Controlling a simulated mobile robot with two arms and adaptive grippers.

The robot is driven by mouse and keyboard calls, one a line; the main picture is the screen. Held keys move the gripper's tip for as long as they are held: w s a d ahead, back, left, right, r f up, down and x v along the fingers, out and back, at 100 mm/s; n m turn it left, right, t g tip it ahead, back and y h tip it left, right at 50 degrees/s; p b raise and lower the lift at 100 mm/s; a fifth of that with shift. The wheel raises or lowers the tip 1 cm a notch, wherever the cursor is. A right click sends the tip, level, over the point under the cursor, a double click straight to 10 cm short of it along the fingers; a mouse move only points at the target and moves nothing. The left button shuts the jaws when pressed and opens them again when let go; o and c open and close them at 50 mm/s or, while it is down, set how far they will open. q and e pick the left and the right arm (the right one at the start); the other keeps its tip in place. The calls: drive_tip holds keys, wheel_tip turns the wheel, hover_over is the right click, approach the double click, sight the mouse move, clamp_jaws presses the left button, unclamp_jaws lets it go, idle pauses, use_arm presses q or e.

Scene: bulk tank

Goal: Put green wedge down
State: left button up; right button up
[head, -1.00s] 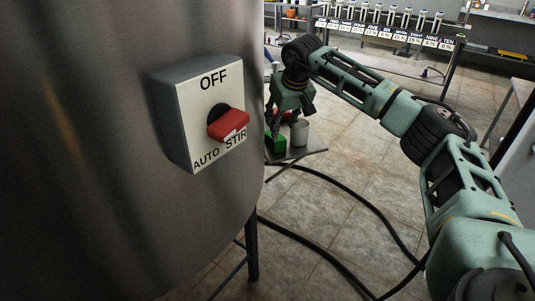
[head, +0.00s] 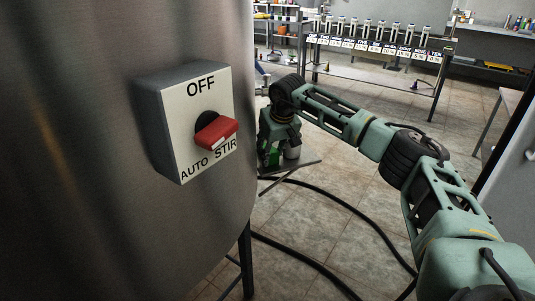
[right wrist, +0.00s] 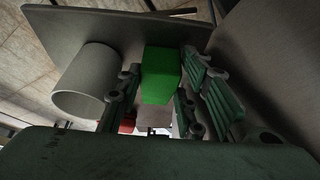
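The green wedge (right wrist: 161,77) is in the right wrist view, on or just above a grey tray (right wrist: 95,28), lying between the two fingers of my right gripper (right wrist: 158,92). The fingers are apart, one on each side, close to the wedge with a narrow gap showing; firm contact is not visible. In the head view my right gripper (head: 277,145) is low over the tray beside the steel tank, and only a little of the wedge (head: 273,157) shows below it. My left gripper is out of view.
A grey cylinder (right wrist: 85,82) stands on the tray beside the gripper. A red object (right wrist: 127,124) is partly hidden behind the fingers. The steel tank (head: 90,150) with its red-handled switch (head: 217,131) is close on the left. Dark hoses (head: 345,210) cross the floor.

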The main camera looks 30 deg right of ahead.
drive_tip(key=c, duration=0.7)
